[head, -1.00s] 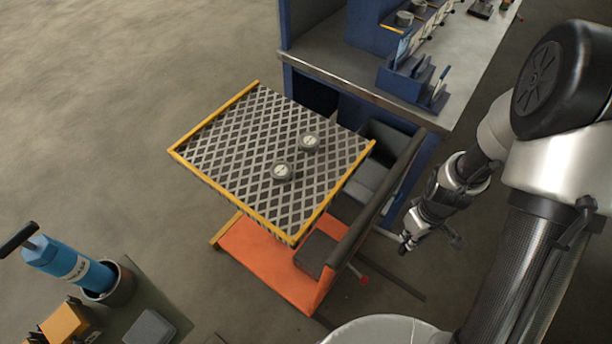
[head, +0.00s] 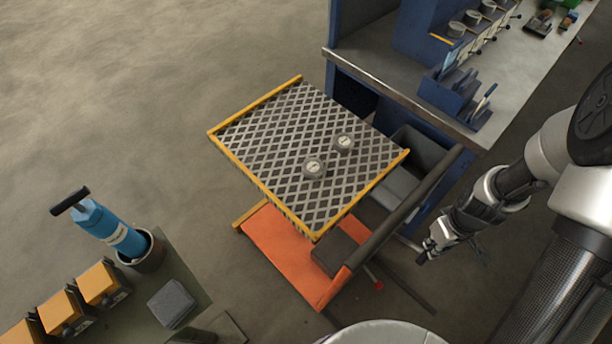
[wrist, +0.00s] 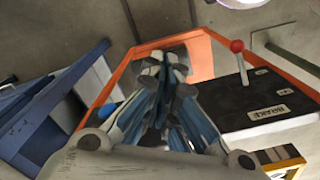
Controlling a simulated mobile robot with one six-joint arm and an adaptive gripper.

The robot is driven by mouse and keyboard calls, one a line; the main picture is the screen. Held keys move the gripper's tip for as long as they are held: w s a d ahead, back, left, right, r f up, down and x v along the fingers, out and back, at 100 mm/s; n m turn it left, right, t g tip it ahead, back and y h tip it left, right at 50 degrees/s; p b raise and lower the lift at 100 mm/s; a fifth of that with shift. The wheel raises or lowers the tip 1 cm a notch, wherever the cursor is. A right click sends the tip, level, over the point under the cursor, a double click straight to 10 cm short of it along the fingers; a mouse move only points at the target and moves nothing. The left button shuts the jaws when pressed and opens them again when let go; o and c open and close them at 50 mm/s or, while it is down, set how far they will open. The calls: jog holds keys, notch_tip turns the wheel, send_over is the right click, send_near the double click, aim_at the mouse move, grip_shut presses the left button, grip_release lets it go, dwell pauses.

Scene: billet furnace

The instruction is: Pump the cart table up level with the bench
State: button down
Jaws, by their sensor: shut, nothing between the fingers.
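The cart has a patterned metal table top (head: 260,135) with yellow edges, an orange base (head: 280,255) and a dark push bar (head: 408,205). The top stands beside the bench (head: 520,85) and looks lower than the bench top; the exact gap is unclear. My gripper (head: 422,258) is shut and empty, right of the push bar. In the wrist view my gripper (wrist: 165,65) points at the orange frame, left of a lever with a red knob (wrist: 237,46) and a black box marked BRAKE (wrist: 265,115). No contact is clear.
A blue holder (head: 450,95) and several gauges stand on the bench, with grey bins (head: 425,150) underneath. The floor at left is clear.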

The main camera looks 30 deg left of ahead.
aim_at(426, 260)
jog(key=shift+s+d+f+b, duration=0.1)
jog(key=shift+d+f+b, duration=0.05)
jog(key=shift+f+b, duration=1.1)
jog(key=shift+s+d+f+b, duration=0.15)
jog(key=shift+f+b, duration=0.75)
jog(key=shift+f, duration=0.7)
jog(key=shift+w+d+f+b, duration=0.1)
jog(key=shift+d+f+b, duration=0.05)
jog(key=shift+f+b, duration=1.1)
jog(key=shift+p, duration=0.3)
jog(key=r+p, duration=0.4)
jog(key=r, duration=0.1)
jog(key=a+r+p, duration=0.1)
jog(key=r+p, duration=0.1)
jog(key=r, duration=0.1)
jog(key=shift+r, duration=0.15)
jog(key=shift+d, duration=0.1)
jog(key=shift+s+d+r+p, duration=0.1)
jog(key=shift+d+r+p, duration=0.35)
jog(key=shift+r+p, duration=0.3)
jog(key=shift+s+d+r+p, duration=0.1)
jog(key=shift+d+r+p, duration=0.45)
jog(key=shift+r, duration=0.35)
jog(key=shift+s+d+r+p, duration=0.1)
jog(key=shift+d+r+p, duration=0.3)
jog(key=shift+r+p, duration=0.4)
